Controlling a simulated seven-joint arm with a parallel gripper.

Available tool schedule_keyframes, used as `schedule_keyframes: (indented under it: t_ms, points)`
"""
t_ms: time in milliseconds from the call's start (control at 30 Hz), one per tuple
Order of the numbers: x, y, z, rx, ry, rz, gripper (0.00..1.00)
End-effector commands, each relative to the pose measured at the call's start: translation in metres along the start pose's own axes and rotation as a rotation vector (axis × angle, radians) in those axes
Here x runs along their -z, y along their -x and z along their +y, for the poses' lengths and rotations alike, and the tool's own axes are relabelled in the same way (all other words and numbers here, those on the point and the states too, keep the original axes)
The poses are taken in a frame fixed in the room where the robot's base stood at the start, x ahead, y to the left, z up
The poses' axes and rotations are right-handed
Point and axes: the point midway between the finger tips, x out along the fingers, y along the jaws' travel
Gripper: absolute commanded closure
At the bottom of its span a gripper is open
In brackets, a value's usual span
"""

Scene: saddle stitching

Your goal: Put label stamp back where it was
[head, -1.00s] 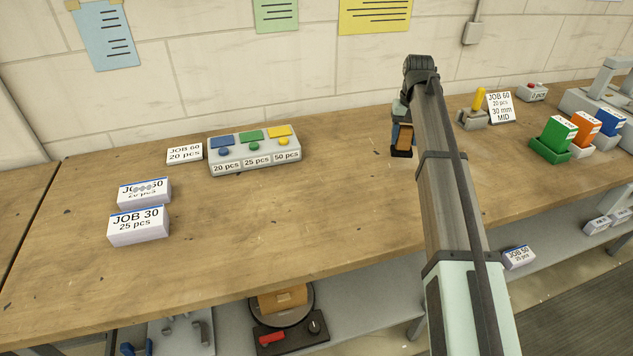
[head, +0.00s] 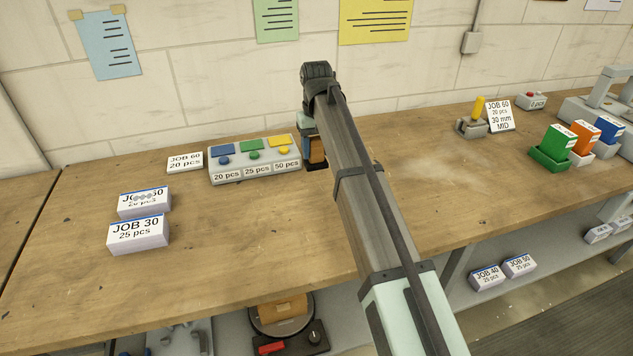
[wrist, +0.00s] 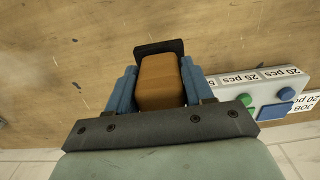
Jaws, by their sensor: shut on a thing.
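A brown block with a black end, which looks like the label stamp (head: 317,148), is held in my gripper (head: 314,145). In the wrist view the stamp (wrist: 160,80) sits between the two blue fingers of my gripper (wrist: 158,88), which are shut on it. In the head view my gripper is just right of the grey box with coloured buttons (head: 228,177), above the bench. My arm hides part of the bench behind it. I cannot tell how far the stamp is above the wood.
A yellow-handled tool (head: 474,118) and green box (head: 556,148) are at right. The bench (head: 220,240) is clear in front of the box.

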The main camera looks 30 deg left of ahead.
Motion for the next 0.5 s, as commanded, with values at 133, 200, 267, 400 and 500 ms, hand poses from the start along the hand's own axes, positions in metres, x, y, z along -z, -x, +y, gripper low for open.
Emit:
schedule_keyframes:
  t_ms: [133, 200, 267, 400, 500]
  points:
    - [-0.001, -0.023, 0.0, 0.0, 0.0, -0.001, 0.73]
    - [-0.001, -0.035, 0.001, 0.0, -0.001, -0.002, 0.73]
    - [-0.001, -0.043, 0.001, 0.0, -0.001, -0.001, 0.73]
    - [0.0, -0.055, 0.001, 0.0, -0.001, 0.0, 0.73]
    - [-0.001, -0.062, 0.001, 0.0, -0.001, 0.0, 0.73]
